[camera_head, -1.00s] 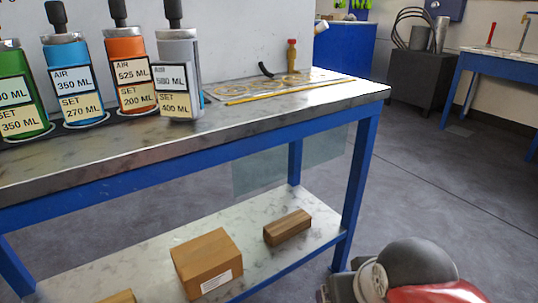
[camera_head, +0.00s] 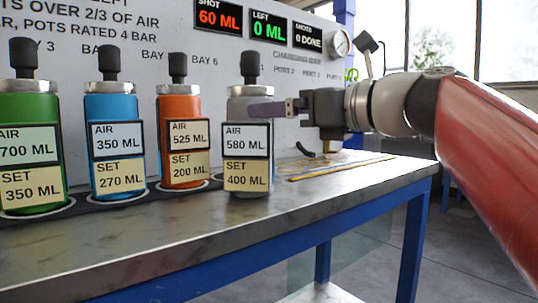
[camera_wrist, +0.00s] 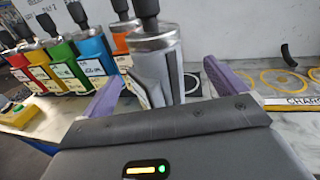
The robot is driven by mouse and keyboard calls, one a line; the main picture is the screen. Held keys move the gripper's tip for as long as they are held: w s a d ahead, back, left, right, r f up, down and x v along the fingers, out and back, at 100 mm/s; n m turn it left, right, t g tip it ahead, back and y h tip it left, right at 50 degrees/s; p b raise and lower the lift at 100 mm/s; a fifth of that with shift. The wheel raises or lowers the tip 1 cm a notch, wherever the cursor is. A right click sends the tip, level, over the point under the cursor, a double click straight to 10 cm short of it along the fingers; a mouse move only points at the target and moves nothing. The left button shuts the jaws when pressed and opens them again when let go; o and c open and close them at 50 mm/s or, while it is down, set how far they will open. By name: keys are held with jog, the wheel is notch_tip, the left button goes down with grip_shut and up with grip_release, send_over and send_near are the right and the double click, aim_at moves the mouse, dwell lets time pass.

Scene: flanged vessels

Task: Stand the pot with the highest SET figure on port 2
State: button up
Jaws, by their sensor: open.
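The grey pot (camera_head: 248,140) stands upright on the bench. Its label reads AIR 580 ML, SET 400 ML, the highest SET figure legible in the head view. The orange pot (camera_head: 179,140) reads SET 200, the blue pot (camera_head: 116,145) SET 270 and the green pot (camera_head: 29,150) SET 350. My gripper (camera_head: 268,111) reaches in from the right, one purple finger across the grey pot's upper body. In the wrist view, my open gripper (camera_wrist: 160,88) has one finger on each side of the grey pot (camera_wrist: 152,48); contact is unclear.
Yellow rings (camera_wrist: 283,79) mark the charging area right of the grey pot; which one is port 2 is unreadable there. Red and yellow pots (camera_wrist: 92,45) show in the wrist view, figures illegible. The wall panel displays SHOT 60 ML (camera_head: 219,18) and 0 DONE.

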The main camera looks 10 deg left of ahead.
aim_at(251, 101)
jog(key=p+x, duration=0.1)
jog(key=x, duration=0.7)
jog(key=shift+s+r+y, duration=0.2)
jog(key=shift+r+y, duration=0.1)
jog(key=shift+r, duration=0.3)
jog(key=shift+a, duration=0.1)
grip_shut()
jog(key=shift+r, duration=0.2)
